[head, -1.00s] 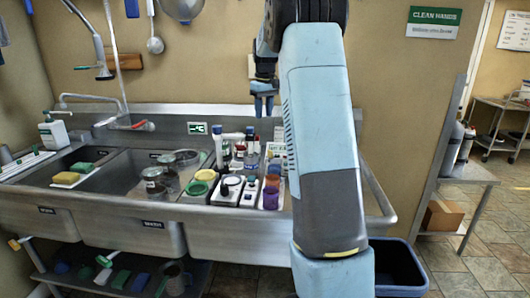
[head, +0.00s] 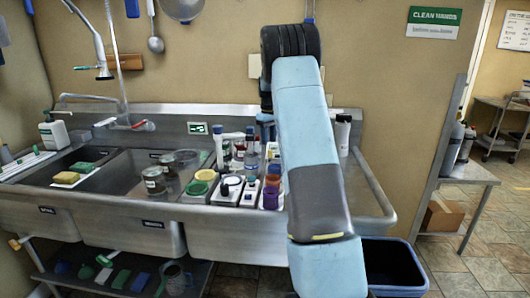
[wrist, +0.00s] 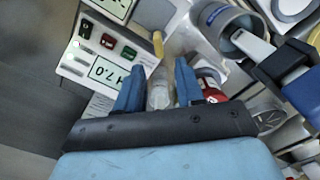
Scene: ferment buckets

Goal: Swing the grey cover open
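I cannot make out for certain which part is the grey cover. In the wrist view a pale instrument panel (wrist: 100,60) with number displays and red and green buttons lies left of my gripper (wrist: 157,78). The two blue fingers stand apart. A clear, pale vessel (wrist: 160,90) shows between them; I cannot tell whether they touch it. A grey round cup or ring (wrist: 225,25) lies at the upper right. In the head view my gripper (head: 266,130) is partly hidden by my arm, just above the crowded items at the sink's right end.
White boxes with dark round parts (head: 227,188), purple cups (head: 270,198) and several bottles crowd the right end of the steel sink (head: 140,232). A white bottle with a black cap (head: 342,135) stands behind my arm. Jars (head: 153,180) stand left; a blue bin (head: 393,268) stands below right.

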